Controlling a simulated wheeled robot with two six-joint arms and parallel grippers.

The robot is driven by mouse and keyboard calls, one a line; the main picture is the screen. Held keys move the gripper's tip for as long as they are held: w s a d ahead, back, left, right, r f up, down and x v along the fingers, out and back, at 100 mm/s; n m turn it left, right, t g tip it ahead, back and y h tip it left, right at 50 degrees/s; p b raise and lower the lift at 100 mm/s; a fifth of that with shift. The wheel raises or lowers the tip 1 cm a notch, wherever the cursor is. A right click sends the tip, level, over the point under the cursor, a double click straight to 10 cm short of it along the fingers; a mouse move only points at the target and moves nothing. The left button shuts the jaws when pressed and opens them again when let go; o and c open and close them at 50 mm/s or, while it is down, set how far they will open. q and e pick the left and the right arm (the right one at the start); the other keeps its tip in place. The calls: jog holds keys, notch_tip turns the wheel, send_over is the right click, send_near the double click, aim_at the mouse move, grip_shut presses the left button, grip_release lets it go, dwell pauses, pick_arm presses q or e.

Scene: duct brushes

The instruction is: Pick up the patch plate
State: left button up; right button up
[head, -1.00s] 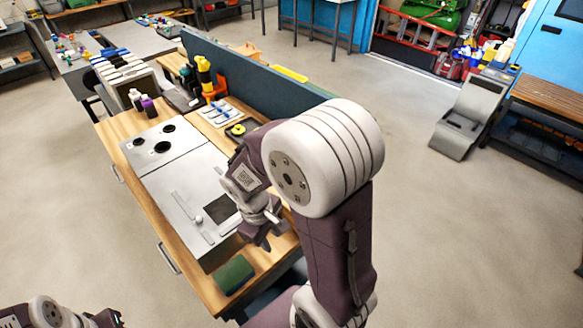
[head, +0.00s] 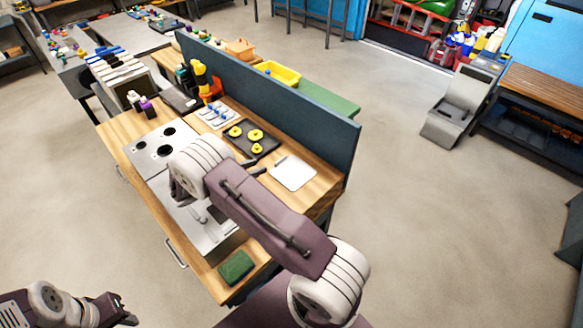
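The patch plate appears to be the pale, flat, square plate (head: 293,174) lying on the wooden bench top, near the foot of the blue-grey divider. My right gripper (head: 256,168) is mostly hidden behind my own forearm. Only dark finger parts show, just left of the plate and apart from it in the picture. Its opening is too small and covered to judge. My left gripper (head: 127,313) is low at the left, off the bench and far from the plate. Its finger gap is not clear.
A dark tray (head: 236,149) with yellow round pieces lies just beyond the plate. The metal duct panel (head: 160,149) with round holes is partly covered by my arm. A green pad (head: 236,267) lies at the near corner. The divider (head: 300,107) bounds the bench's far side.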

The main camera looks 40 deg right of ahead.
aim_at(278, 161)
jog(key=p+x, duration=0.1)
jog(key=x, duration=0.2)
jog(key=shift+d, duration=0.3)
jog(key=shift+d+f, duration=0.15)
jog(key=shift+f, duration=0.05)
jog(key=shift+d+p, duration=0.4)
jog(key=shift+p, duration=0.05)
jog(key=x, duration=0.1)
jog(key=p+x, duration=0.1)
jog(key=x, duration=0.2)
jog(key=shift+s+p, duration=0.3)
jog(key=shift+d+f, duration=0.2)
jog(key=shift+f, duration=0.05)
jog(key=shift+a, duration=0.1)
grip_shut()
